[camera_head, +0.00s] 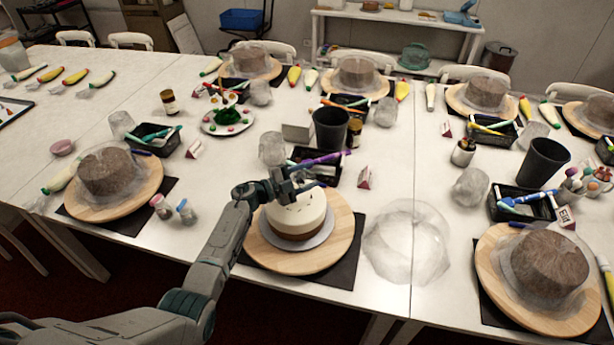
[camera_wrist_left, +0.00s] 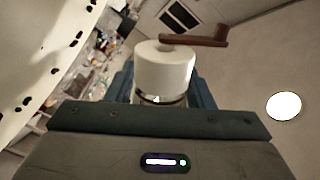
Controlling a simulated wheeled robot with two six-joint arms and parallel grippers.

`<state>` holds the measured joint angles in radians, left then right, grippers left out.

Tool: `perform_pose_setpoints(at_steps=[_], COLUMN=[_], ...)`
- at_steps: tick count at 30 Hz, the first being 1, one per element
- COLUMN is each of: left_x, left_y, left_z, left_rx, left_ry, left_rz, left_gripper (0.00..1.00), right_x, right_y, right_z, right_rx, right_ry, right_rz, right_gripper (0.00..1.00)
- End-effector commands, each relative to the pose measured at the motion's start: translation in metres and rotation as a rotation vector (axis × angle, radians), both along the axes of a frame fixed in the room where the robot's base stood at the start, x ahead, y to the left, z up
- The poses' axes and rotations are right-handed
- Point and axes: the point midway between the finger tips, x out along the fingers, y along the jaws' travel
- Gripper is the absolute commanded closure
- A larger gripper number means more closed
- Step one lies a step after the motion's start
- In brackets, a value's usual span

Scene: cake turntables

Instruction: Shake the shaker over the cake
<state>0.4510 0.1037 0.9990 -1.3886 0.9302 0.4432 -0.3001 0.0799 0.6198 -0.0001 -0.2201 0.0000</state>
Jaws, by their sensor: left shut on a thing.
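The cake (camera_head: 312,216), white above and brown below, sits on a grey board on a round wooden turntable (camera_head: 346,240). A few dark specks show on its white top, which also shows at the left edge of the left wrist view (camera_wrist_left: 30,50). My left gripper (camera_head: 292,184) is over the back part of the cake. In the left wrist view, it is shut on the white cylindrical shaker (camera_wrist_left: 163,72), which has a brown crank-like handle. The shaker looks tilted there; in the head view it is hard to make out. My right gripper is out of view.
A black tray (camera_head: 325,177) with purple tools and a dark cup (camera_head: 330,128) stand behind the cake. A clear crumpled cover (camera_head: 408,243) lies right of the turntable. Brown cakes on turntables stand at left (camera_head: 108,172) and right (camera_head: 550,263).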

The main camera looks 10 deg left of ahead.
Motion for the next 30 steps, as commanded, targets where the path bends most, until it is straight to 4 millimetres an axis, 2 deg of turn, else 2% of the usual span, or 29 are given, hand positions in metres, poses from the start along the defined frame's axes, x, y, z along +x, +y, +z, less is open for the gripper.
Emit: perform_pose_setpoints(at_steps=[6, 17, 22, 26, 30], left_x=[0.001, 0.001, -0.003, 0.001, 0.002], left_y=[0.001, 0.001, -0.003, 0.001, 0.001], left_z=[0.004, 0.004, 0.012, 0.0, 0.004], left_rx=[-0.034, -0.045, -0.045, -0.045, -0.052], left_ry=[0.04, 0.051, 0.051, 0.051, 0.061], left_rz=[0.0, 0.0, 0.0, 0.001, 0.0], left_gripper=[0.8, 0.8, 0.8, 0.8, 0.8], right_x=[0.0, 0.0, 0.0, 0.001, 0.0], right_y=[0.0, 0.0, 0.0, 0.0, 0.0], right_z=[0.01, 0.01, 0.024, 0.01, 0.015], right_rx=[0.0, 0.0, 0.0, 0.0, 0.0], right_ry=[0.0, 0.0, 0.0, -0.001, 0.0], right_rz=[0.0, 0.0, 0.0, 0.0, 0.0], right_gripper=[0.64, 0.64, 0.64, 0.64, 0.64])
